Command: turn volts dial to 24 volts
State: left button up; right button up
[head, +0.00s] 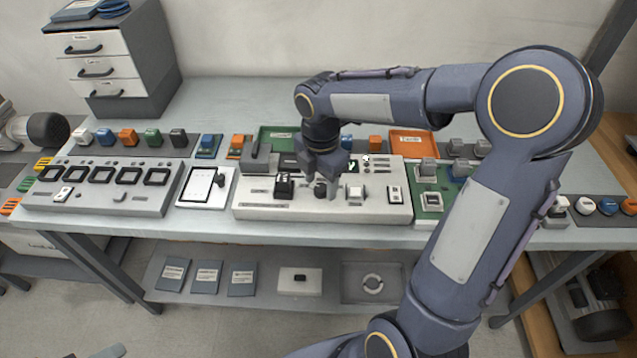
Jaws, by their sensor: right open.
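A white control panel (380,213) stands on the middle of the bench, with several knobs, sockets and a small dark screen with green marks (354,161). A dark round dial (320,188) sits near the panel's middle; it is the likely volts dial, but its markings are too small to read. My right gripper (320,178) points down over this dial, with its open fingers on either side of it. I cannot tell whether the fingers touch it. The gripper body hides the panel's back part behind the dial. My left gripper is not in view.
A grey box with several dark square frames (127,197) and a white tablet-like board (205,187) stand left of the panel. A green board (429,200) is close on the right. Coloured blocks and an orange tray (412,144) line the back. The bench's front strip is clear.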

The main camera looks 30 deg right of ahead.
jog(key=shift+f, duration=0.4)
jog(key=c, duration=1)
jog(key=shift+o, duration=0.2)
